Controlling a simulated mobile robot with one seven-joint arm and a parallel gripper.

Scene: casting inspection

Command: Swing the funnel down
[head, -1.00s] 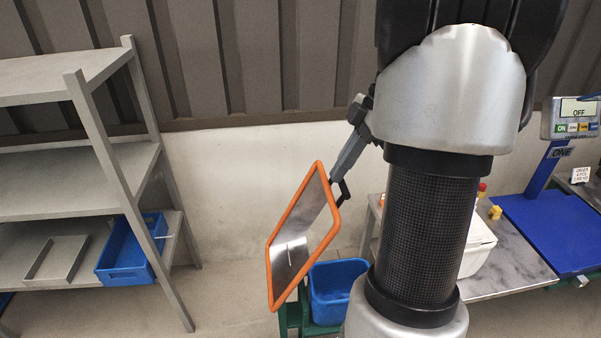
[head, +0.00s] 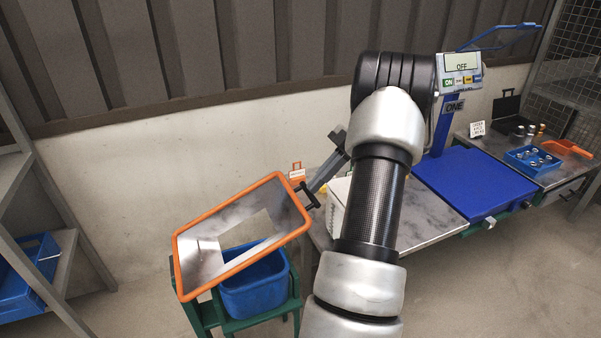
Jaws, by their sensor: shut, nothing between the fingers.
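The funnel appears to be the wide orange-rimmed metal piece (head: 240,228) left of centre in the head view. It is tilted, with its left end lower, above a blue bin (head: 256,284).
A green stand (head: 222,318) carries the bin. A metal bench (head: 425,215) with a blue-platform scale (head: 474,182) stands to the right. Farther right are a small blue tray (head: 532,158) and an orange scoop (head: 567,149). Grey shelving (head: 75,265) is at left; floor shows at lower right.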

